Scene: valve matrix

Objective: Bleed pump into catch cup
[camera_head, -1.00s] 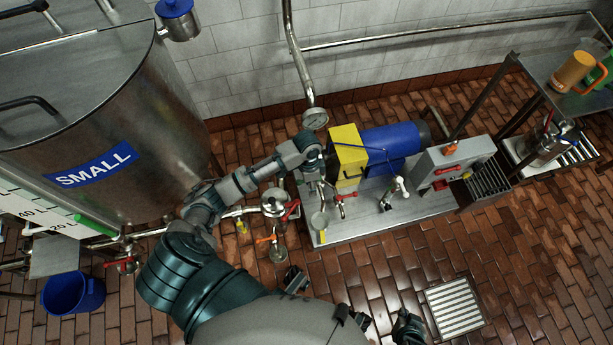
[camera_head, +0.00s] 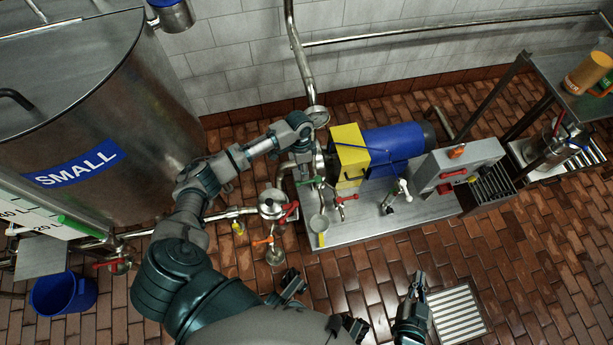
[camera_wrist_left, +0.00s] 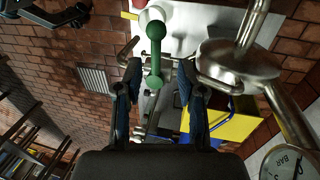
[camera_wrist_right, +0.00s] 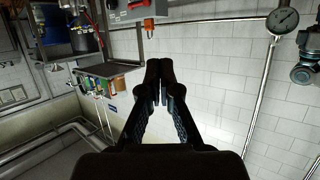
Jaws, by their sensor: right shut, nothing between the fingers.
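The pump has a yellow housing (camera_head: 349,152) and a blue motor (camera_head: 393,148) on a steel base plate. A small green handle (camera_head: 313,181) sits at its left end; in the left wrist view the green handle (camera_wrist_left: 154,55) has rounded ends. A pale catch cup (camera_head: 319,224) stands at the plate's front left corner, and the cup (camera_wrist_left: 153,15) shows partly behind the handle. My left gripper (camera_head: 312,172) is open, its fingers (camera_wrist_left: 158,95) on either side of the handle's near end; contact cannot be told. My right gripper (camera_head: 418,283) is shut and empty over the floor.
A pipe with a pressure gauge (camera_head: 318,114) rises behind the pump. Red and orange valve handles (camera_head: 289,211) lie left of the cup. A blue bucket (camera_head: 62,294) stands lower left. The front floor is open.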

